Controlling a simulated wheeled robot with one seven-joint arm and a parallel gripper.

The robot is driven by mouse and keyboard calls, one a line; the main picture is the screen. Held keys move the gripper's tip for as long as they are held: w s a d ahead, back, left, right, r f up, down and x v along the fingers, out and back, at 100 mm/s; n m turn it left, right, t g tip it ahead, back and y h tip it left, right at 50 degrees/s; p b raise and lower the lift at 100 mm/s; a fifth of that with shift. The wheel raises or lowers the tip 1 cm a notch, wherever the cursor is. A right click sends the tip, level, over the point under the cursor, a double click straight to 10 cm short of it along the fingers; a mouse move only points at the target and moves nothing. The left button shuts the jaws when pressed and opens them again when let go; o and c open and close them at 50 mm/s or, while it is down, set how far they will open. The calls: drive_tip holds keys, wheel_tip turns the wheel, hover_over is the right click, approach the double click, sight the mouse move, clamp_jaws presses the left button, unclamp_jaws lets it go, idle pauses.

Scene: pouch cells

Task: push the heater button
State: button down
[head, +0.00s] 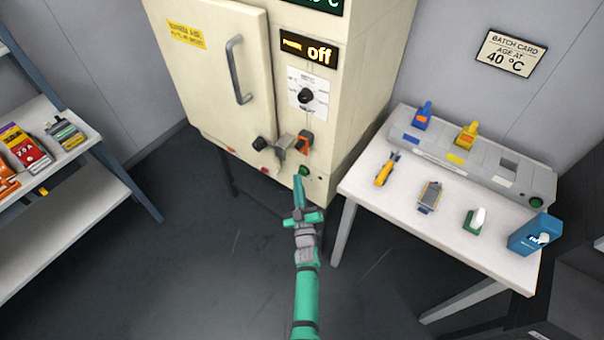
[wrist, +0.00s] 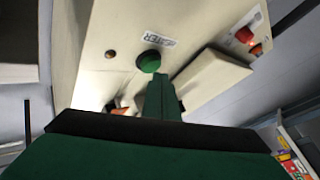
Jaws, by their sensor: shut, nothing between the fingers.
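The green round heater button (head: 305,171) sits low on the front of the cream oven (head: 340,120). In the wrist view the button (wrist: 149,61) has a label beside it, partly readable as "TER". My gripper (head: 297,180) is shut and empty, with its tip just below and left of the button in the head view. In the wrist view the shut fingers (wrist: 160,82) end close to the button's edge; I cannot tell whether they touch it. The oven's display (head: 308,48) reads "off".
A white table (head: 400,210) with several small items stands right. A shelf (head: 90,190) stands left. The floor between is clear.

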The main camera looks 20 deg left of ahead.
drive_tip(key=shift+w, duration=0.2)
idle(0.4)
drive_tip(key=shift+w+d, duration=0.1)
drive_tip(key=shift+w, duration=0.15)
drive_tip(key=shift+w+d, duration=0.1)
drive_tip(key=shift+w, duration=0.05)
idle(0.5)
drive_tip(key=shift+s+a, duration=0.2)
drive_tip(key=shift+s, duration=0.45)
drive_tip(key=shift+s+a, duration=0.35)
drive_tip(key=shift+s, duration=0.55)
drive_tip(key=shift+s+a, duration=0.35)
drive_tip(key=shift+s, duration=0.6)
drive_tip(key=shift+s+a, duration=0.35)
drive_tip(key=shift+s, duration=0.55)
drive_tip(key=shift+s, duration=0.1)
